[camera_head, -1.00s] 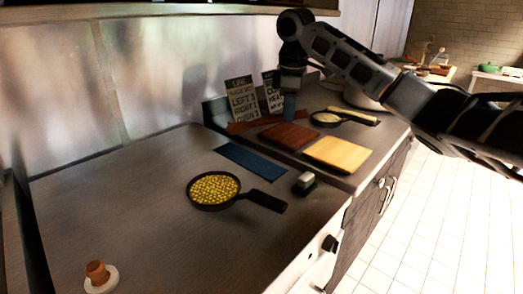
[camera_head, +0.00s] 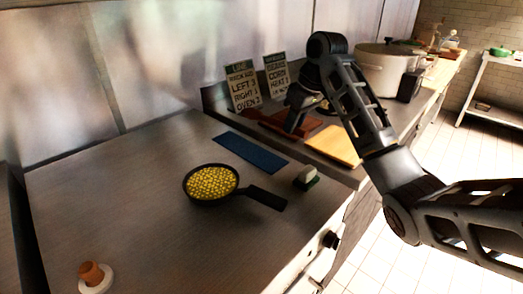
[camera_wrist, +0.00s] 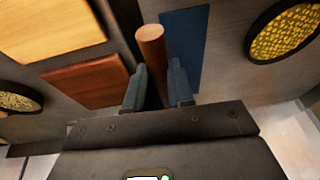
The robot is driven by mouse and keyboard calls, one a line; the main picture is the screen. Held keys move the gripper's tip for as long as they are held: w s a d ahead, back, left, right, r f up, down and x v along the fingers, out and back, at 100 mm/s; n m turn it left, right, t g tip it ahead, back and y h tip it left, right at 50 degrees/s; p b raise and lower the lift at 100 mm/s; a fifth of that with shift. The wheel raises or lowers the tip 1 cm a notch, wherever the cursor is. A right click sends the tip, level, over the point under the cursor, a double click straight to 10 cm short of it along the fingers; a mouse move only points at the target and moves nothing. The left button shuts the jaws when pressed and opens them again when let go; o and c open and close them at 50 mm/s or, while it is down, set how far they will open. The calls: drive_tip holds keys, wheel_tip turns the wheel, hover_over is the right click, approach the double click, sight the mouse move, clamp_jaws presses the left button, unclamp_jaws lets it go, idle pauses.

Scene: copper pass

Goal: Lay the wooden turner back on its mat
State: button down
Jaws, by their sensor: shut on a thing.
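My gripper (camera_wrist: 157,90) is shut on a round reddish-brown wooden handle, the turner (camera_wrist: 151,48), whose end points away from the wrist. The rest of the turner is hidden in the wrist view. A plain blue mat (camera_wrist: 187,40) lies behind the handle there, and the handle's end overlaps its left side in the picture. In the head view the blue mat (camera_head: 250,152) lies bare on the steel counter. My gripper (camera_head: 292,122) is to the upper right of it, by the brown board, apart from the mat. The turner's height above the counter is unclear.
A brown board (camera_head: 310,124) and tan board (camera_head: 334,145) lie right of the mat. Two signs (camera_head: 241,86) stand behind. A pot (camera_head: 385,70) is farther right.

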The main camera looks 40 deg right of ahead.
drive_tip(key=p, duration=0.1)
hover_over(261, 157)
drive_tip(key=s, duration=0.1)
drive_tip(key=f, duration=0.4)
drive_tip(key=shift+s+d+f, duration=0.1)
drive_tip(key=shift+s+f, duration=0.1)
drive_tip(key=shift+f+p, duration=0.3)
drive_tip(key=shift+f, duration=1.7)
drive_tip(key=shift+f, duration=0.15)
drive_tip(key=c, duration=1)
unclamp_jaws()
drive_tip(key=b+v, duration=0.1)
drive_tip(key=v, duration=1.1)
